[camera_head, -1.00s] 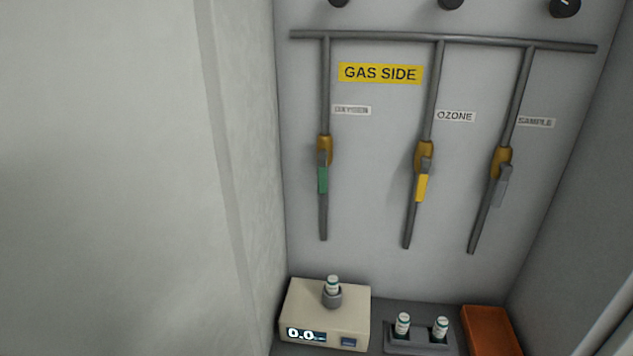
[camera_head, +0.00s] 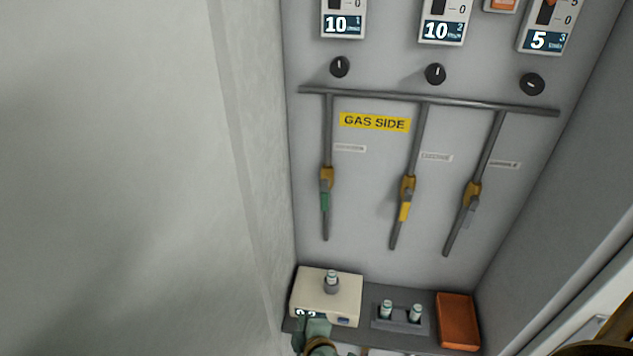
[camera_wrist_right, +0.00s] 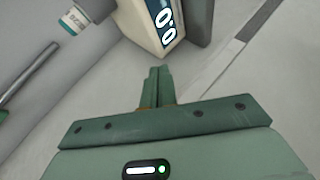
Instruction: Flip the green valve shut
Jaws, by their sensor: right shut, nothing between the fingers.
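The green valve handle (camera_head: 325,202) hangs below a brass valve body (camera_head: 326,178) on the leftmost pipe of the back panel, in line with the pipe. My right gripper (camera_head: 306,326) is low in the head view, in front of the cream meter and well below the green valve, apart from it. It is shut and empty; its closed fingers (camera_wrist_right: 160,82) show in the right wrist view. A sliver of green at that view's left edge is too small to identify. My left gripper is not in view.
The yellow valve handle (camera_head: 404,211) and grey valve handle (camera_head: 469,214) hang to the right. Below stand the cream meter (camera_head: 312,284) with a vial on top, a grey vial rack (camera_head: 398,324) and an orange box (camera_head: 458,320). A pale wall (camera_head: 262,150) bounds the left.

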